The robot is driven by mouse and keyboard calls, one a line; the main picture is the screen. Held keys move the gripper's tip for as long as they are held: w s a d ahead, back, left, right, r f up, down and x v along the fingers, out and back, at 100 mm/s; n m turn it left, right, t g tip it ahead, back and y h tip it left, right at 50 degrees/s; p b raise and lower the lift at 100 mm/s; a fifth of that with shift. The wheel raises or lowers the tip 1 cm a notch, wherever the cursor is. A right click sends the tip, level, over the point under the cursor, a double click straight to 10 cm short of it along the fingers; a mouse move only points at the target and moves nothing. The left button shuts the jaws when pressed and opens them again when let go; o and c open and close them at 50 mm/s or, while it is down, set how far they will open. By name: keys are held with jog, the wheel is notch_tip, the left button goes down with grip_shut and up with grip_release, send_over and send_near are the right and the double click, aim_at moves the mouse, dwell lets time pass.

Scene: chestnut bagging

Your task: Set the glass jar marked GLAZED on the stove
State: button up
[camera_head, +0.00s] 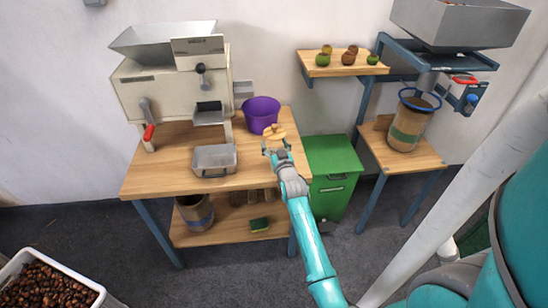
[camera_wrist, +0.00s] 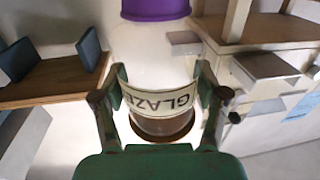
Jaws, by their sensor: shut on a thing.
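A clear glass jar (camera_wrist: 165,60) is between the fingers of my gripper (camera_wrist: 160,98) in the wrist view. Its cream label reads "GLAZE", upside down, with the rest cut off by a finger, and a brown round end shows below the label. In the head view my gripper (camera_head: 277,147) is above the right end of the wooden workbench, with a tan round lid (camera_head: 274,131) showing at its tip; the glass itself is hard to see there. My gripper is shut on the jar. I cannot pick out a stove in either view.
A purple bucket (camera_head: 261,114) stands just behind my gripper. A cream machine (camera_head: 172,90) and a metal box (camera_head: 214,160) are on the workbench (camera_head: 165,172). A green cabinet (camera_head: 334,165) stands right of it. A shelf (camera_head: 338,70) bears several small jars.

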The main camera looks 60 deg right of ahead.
jog(key=shift+f, duration=3.15)
jog(key=shift+f, duration=0.1)
jog(key=o, duration=1.8)
